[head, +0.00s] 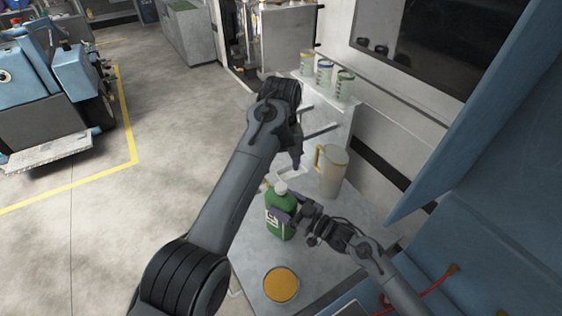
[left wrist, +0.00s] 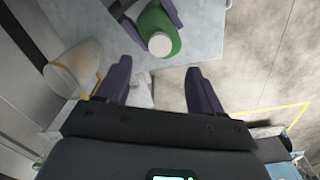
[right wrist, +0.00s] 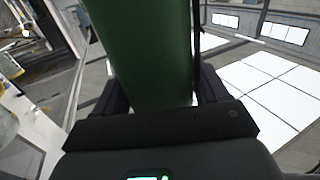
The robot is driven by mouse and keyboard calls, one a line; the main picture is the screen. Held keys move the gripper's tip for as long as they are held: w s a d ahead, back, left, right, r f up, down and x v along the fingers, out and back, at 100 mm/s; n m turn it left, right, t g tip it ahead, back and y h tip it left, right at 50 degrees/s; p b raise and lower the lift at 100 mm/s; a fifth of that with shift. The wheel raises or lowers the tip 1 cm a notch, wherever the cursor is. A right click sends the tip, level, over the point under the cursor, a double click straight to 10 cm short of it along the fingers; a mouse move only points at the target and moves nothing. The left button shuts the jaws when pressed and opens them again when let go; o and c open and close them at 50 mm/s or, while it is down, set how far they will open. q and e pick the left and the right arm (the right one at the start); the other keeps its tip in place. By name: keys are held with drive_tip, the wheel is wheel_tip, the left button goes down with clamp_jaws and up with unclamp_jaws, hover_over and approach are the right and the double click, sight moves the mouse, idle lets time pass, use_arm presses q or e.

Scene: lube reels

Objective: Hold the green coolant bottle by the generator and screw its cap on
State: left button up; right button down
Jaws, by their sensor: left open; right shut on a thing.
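The green coolant bottle (head: 280,222) is upright over the grey worktop, with a white cap (head: 281,188) at its top. I cannot tell how tightly the cap sits, or whether the bottle's base touches the worktop. My right gripper (head: 287,215) is shut around the bottle's body from the right. The bottle's green side (right wrist: 152,50) fills the middle of the right wrist view. My left gripper (head: 296,164) is open and empty, above and a little behind the bottle. In the left wrist view the white cap (left wrist: 160,44) lies just beyond its open fingers.
A beige pitcher (head: 331,172) stands behind the bottle to the right. An orange-topped can (head: 281,286) stands in front. Three jars (head: 325,76) line the back ledge. Blue machine panels (head: 480,110) close off the right; open floor (head: 150,180) lies left.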

sight(281, 186)
use_arm(q)
drive_tip(key=shift+f, duration=4.05)
drive_tip(key=shift+c, duration=0.2)
drive_tip(key=c, duration=1.1)
drive_tip(key=o, duration=1.3)
wheel_tip(281, 186, up, 12)
drive_tip(key=shift+r, duration=0.1)
